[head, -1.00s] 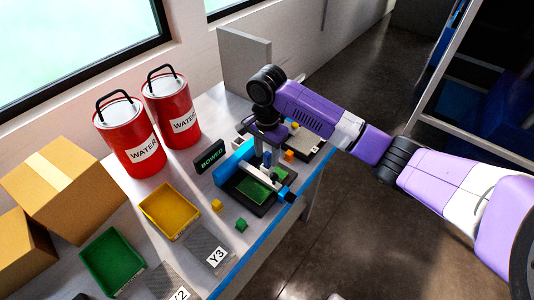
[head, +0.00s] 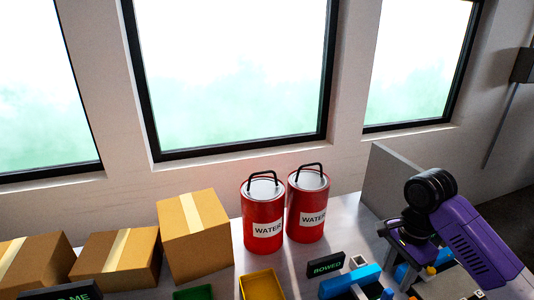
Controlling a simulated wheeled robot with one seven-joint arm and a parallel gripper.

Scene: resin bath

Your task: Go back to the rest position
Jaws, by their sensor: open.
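My gripper (head: 408,250) hangs below the black wrist joint of my purple arm, at the lower right of the head view. It is open, and I see nothing held between its fingers. It is above the right part of the workbench, to the right of a blue block-like part (head: 350,280) and the dark "BOWED" sign (head: 326,265). The lower part of the station under my gripper is cut off by the picture's bottom edge.
Two red WATER canisters (head: 263,222) stand at the back of the bench. Several cardboard boxes (head: 195,240) stand to the left. A yellow tray (head: 261,286) and a green tray (head: 193,293) are at the bottom. A grey upright panel (head: 388,182) stands beside my wrist.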

